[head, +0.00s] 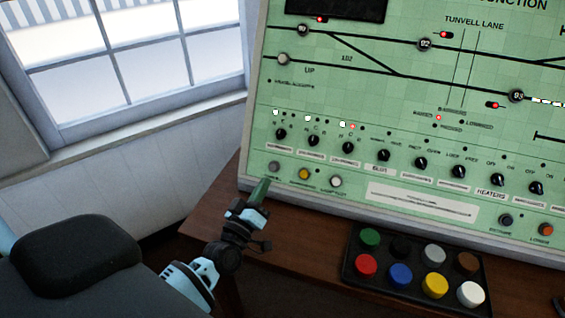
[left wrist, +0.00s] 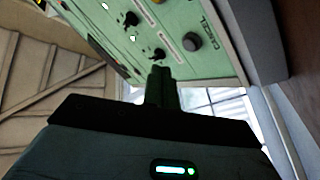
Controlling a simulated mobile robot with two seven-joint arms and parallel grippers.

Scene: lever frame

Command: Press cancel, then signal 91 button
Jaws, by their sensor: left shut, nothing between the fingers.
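The cancel button is a grey round button (head: 274,166) at the lower left corner of the green panel (head: 420,190). In the left wrist view the grey cancel button (left wrist: 193,41) shows beside its "CANCEL" label. My left gripper (head: 260,190) is shut and empty, just below and left of that button, apart from it in the left wrist view (left wrist: 161,84). A round track button (head: 303,30) at the upper left of the panel has a number too blurred to read surely; it may be signal 91. Buttons 92 (head: 424,44) and 93 (head: 517,96) lie further right. My right gripper is not in view.
A yellow button (head: 304,174) and a white button (head: 336,182) sit right of the cancel button, below a row of black knobs. A black tray (head: 391,279) with several coloured caps lies on the wooden desk (head: 300,255). A window is at left.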

